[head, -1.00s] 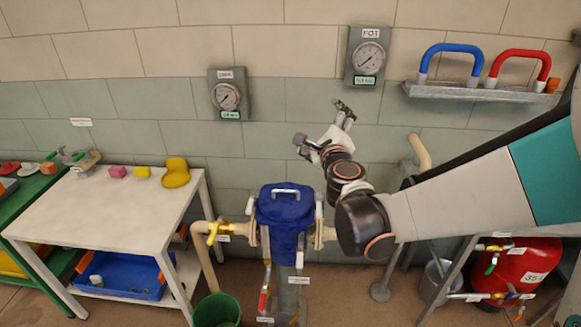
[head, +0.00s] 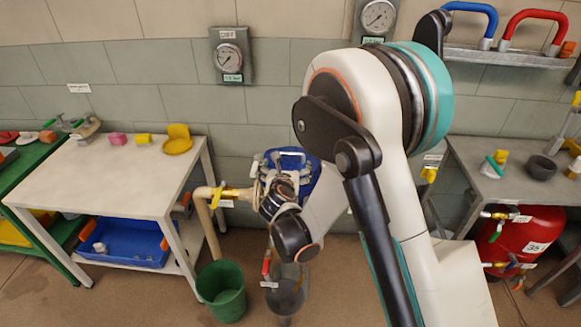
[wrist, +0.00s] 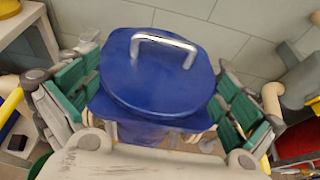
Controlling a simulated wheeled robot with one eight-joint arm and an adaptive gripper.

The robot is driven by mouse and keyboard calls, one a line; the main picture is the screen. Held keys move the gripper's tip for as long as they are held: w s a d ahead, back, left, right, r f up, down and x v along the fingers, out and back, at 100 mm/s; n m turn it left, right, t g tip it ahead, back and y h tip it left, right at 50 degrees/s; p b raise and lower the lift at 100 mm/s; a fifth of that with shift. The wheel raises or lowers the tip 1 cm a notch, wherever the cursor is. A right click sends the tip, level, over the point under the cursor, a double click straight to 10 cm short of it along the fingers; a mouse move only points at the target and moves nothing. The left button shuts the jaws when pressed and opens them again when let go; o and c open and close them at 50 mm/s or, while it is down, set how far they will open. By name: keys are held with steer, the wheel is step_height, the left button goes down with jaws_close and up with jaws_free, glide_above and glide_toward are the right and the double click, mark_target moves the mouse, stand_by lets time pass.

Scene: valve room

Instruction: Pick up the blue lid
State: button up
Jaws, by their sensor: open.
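The blue lid (wrist: 158,75) sits on top of a blue vessel, with a silver arched handle (wrist: 163,42) on it; it fills the middle of the wrist view. In the head view the blue lid (head: 309,160) is partly hidden behind my wrist and arm. My gripper (wrist: 157,105) is open, with its green-padded fingers to the left and right of the blue vessel and lid. I cannot tell whether the fingers touch it.
Pale pipes with a yellow valve handle (head: 217,197) join the vessel's left side. A green bucket (head: 221,291) stands on the floor in front. A white table (head: 95,185) is at left; a metal table with a red tank (head: 522,240) below is at right. Gauges hang on the wall.

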mark_target(290, 165)
steer(key=x, duration=0.4)
steer(key=b+x, duration=0.2)
steer(key=shift+w+d, duration=0.3)
steer(key=shift+w, duration=0.15)
steer(key=shift+w+b, duration=0.3)
steer(key=shift+w, duration=0.35)
steer(key=shift+c, duration=0.2)
steer(key=c, duration=1.8)
